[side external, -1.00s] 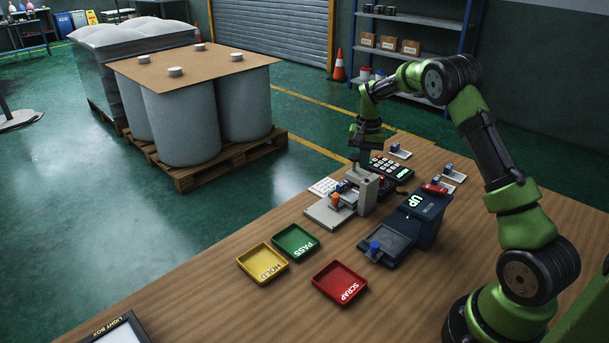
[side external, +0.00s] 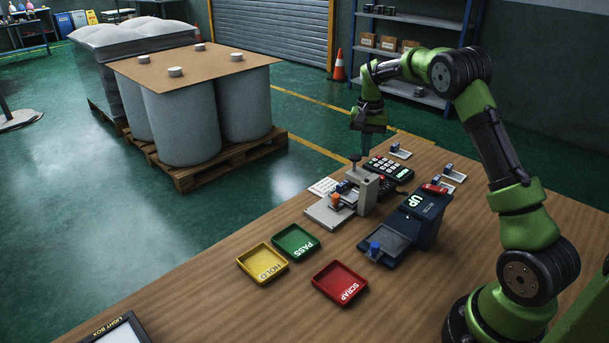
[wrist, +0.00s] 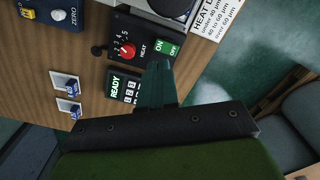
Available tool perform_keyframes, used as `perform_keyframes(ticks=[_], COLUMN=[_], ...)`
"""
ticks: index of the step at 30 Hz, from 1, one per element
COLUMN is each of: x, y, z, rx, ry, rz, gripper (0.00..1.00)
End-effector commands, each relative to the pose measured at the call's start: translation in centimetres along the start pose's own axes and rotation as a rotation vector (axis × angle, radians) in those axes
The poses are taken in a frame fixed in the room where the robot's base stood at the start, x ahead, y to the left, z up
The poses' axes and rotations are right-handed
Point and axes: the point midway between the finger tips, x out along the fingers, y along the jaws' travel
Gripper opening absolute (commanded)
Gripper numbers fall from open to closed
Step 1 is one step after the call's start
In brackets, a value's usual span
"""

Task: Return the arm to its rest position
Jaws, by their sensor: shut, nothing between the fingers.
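My green and black arm reaches from the right side over the bench in the side external view. My gripper (side external: 367,151) is shut and empty. It points down in the air above the bench, just behind the grey press-like device (side external: 364,191) and by the black keypad (side external: 391,169). In the wrist view the closed fingers (wrist: 156,92) show at the middle, over the keypad box with the READY display (wrist: 125,86). The exact gap between fingertips and keypad is hard to tell.
A dark blue device marked UP (side external: 424,215) stands to the right. Yellow HOLD (side external: 263,263), green PASS (side external: 296,242) and red SCRAP (side external: 340,283) trays lie in front, empty. A light box (side external: 118,330) lies at the near edge. The bench's front middle is clear.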

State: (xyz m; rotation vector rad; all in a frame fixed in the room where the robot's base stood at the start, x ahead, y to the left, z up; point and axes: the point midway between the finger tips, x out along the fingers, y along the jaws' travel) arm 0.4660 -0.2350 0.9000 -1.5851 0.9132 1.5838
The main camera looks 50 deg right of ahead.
Motion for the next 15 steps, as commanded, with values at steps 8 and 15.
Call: perform_keyframes(ticks=[8, 15], x=[-6.3, -12.8], y=[-1.4, -1.2], z=[5.5, 15.5], rx=[-0.101, -0.280], ry=[0.052, 0.136], rz=[-0.116, -0.275], gripper=[0.00, 0.00])
